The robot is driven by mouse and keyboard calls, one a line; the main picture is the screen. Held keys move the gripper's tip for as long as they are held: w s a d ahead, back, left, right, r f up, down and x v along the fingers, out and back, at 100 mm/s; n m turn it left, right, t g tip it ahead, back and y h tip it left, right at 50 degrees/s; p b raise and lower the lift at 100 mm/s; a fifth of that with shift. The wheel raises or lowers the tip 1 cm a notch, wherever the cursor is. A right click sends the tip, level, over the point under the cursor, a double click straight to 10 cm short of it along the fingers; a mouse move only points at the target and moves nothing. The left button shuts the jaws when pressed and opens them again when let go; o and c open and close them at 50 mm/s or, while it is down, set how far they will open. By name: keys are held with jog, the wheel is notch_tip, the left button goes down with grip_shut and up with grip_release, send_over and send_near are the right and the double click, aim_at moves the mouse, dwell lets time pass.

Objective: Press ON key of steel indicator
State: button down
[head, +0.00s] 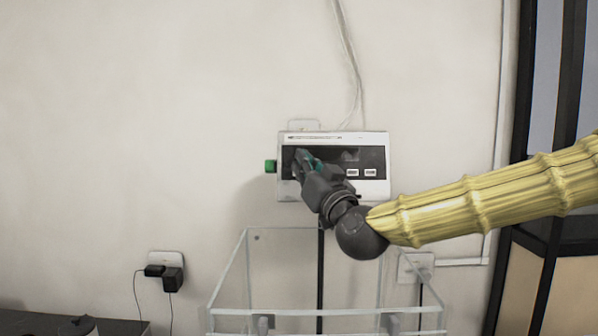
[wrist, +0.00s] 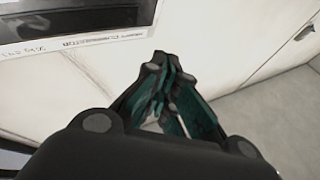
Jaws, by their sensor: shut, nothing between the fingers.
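The indicator (head: 377,142) is a pale box with a dark front panel, mounted on the wall in the middle of the head view. A green part (head: 270,166) sticks out of its left side. Two small light keys (head: 361,172) show at the lower right of the panel. My gripper (head: 302,157) is shut and empty, in front of the panel's left part, which it hides. I cannot tell whether it touches. In the wrist view my gripper (wrist: 158,62) points past the indicator's edge (wrist: 88,38), which shows printed lettering at the upper left.
A clear glass-walled case (head: 245,280) stands below the indicator. Wall sockets sit at the left (head: 166,259) and right (head: 416,262), the left with black plugs. A cable (head: 352,62) runs up the wall. A dark-framed cabinet (head: 540,130) stands at the right.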

jog(key=w+f, duration=0.2)
jog(key=w, duration=0.6)
jog(key=shift+w, duration=0.2)
dwell(0.6)
jog(key=shift+w+f+b, duration=0.3)
jog(key=shift+w+b, duration=0.25)
jog(key=shift+w, duration=0.2)
dwell(2.1)
jog(key=shift+s, duration=0.15)
dwell(0.3)
jog(key=shift+s+r, duration=0.2)
jog(key=shift+s, duration=0.4)
jog(key=s, duration=0.2)
jog(key=s+r+b, duration=0.1)
jog(key=s, duration=0.1)
jog(key=shift+s+r, duration=0.15)
jog(key=shift+s, duration=0.25)
